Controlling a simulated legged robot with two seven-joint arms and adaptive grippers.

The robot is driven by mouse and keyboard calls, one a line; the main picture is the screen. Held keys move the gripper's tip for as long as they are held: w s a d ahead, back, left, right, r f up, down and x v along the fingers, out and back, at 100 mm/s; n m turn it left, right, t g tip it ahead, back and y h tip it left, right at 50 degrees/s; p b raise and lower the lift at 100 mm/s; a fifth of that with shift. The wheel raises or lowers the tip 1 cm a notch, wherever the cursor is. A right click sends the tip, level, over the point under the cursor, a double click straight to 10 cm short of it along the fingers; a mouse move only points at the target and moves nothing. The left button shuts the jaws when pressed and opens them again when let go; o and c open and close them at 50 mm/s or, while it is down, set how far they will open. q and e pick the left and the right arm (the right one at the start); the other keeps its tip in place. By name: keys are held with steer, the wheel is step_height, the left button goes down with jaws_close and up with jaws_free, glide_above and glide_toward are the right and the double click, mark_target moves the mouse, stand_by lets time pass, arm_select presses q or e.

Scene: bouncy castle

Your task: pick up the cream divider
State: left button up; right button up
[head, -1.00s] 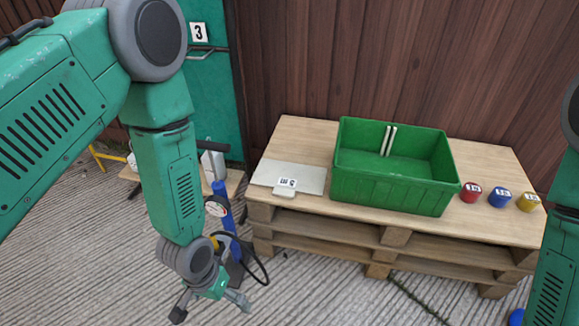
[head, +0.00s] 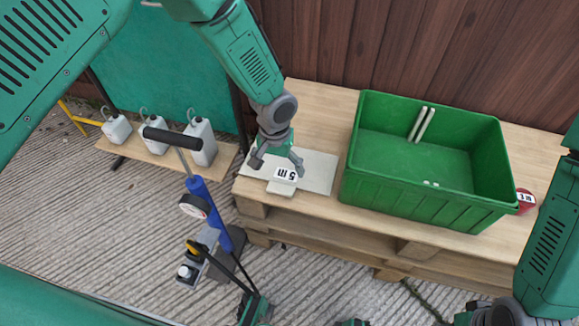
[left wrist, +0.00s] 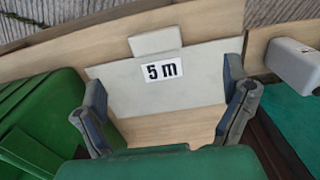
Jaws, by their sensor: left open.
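The cream divider (head: 318,172) is a flat pale board with a tab and a "5 m" label. It lies flat on the wooden pallet top, left of the green crate. In the left wrist view the divider (left wrist: 208,75) lies between and beyond the fingers, label facing up. My left gripper (head: 274,163) is open and empty, close over the divider near its label; I cannot tell if it touches. Its two fingers also show in the left wrist view (left wrist: 165,115). My right arm is at the lower right; its fingers are cut off by the picture's bottom edge.
The green crate (head: 400,196) stands right of the divider, with pale upright strips (head: 421,124) inside. A red can (head: 525,202) is right of it. A blue pump (head: 207,205) stands in front; white canisters (head: 203,142) are on a low bench at the left.

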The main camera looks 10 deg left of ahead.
arm_select(q)
steer(key=b, duration=0.1)
glide_above(281, 187)
steer(key=f, duration=0.5)
steer(key=shift+s+a, duration=0.1)
steer(key=shift+a, duration=0.25)
steer(key=f+b, duration=0.2)
steer(key=f, duration=0.1)
steer(key=f+b, duration=0.1)
steer(key=f, duration=0.1)
steer(key=shift+d+f, duration=0.15)
steer(key=shift+d, duration=0.25)
steer(key=c, duration=1.4)
